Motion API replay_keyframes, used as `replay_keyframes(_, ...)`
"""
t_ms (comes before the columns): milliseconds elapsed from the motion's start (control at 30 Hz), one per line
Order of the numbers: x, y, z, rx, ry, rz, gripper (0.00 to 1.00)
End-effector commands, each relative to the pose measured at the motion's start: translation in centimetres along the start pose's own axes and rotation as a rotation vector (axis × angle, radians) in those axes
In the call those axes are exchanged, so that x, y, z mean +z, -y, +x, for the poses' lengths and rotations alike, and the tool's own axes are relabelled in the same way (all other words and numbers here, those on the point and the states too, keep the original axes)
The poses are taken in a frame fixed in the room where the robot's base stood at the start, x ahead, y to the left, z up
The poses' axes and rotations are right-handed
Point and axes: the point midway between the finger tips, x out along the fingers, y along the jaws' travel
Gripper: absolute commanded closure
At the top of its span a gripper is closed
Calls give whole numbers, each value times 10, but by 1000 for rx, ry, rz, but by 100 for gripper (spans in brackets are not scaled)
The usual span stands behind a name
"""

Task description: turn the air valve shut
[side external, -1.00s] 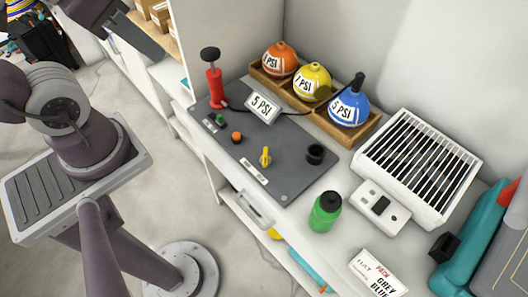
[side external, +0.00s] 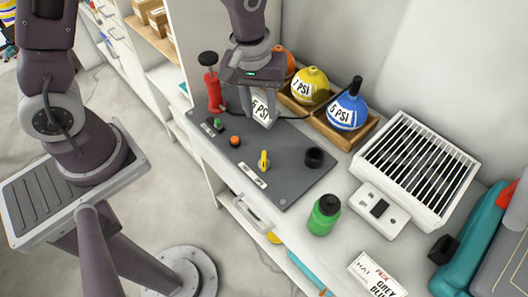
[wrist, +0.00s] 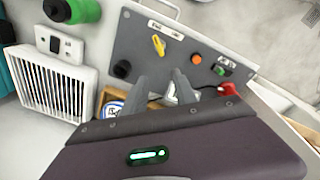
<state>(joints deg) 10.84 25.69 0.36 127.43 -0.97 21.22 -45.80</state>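The air valve has a yellow handle (side external: 263,160) on the dark grey panel (side external: 290,184), beside a white label strip (side external: 253,176). In the wrist view the yellow handle (wrist: 158,45) shows beyond my fingers. The label wording is too small to read surely.
A red hand pump (side external: 213,92) stands at the panel's left. Yellow (side external: 310,86) and blue (side external: 347,112) balls sit in a wooden tray behind. An orange button (side external: 235,140), black round fitting (side external: 314,157) and green bottle (side external: 323,215) surround the valve.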

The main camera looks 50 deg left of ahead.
Motion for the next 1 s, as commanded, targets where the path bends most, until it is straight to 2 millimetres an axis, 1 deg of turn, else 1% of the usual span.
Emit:
replay_keyframes(33,5,-2,29,-31,28,-41,66)
replay_keyframes(100,9,-4,58,-56,46,-97,66)
replay_keyframes(133,11,-4,68,-63,50,-114,66)
replay_keyframes(200,14,-4,81,-75,57,-142,66)
replay_keyframes(367,16,-2,106,-83,62,-156,66)
replay_keyframes(500,18,0,134,-82,61,-155,66)
replay_keyframes(600,19,1,148,-81,60,-154,66)
replay_keyframes(700,19,2,155,-80,60,-155,66)
replay_keyframes(933,19,1,156,-79,59,-154,66)
replay_keyframes(967,19,1,156,-79,59,-154,70)
replay_keyframes(1000,19,1,156,-79,59,-154,78)
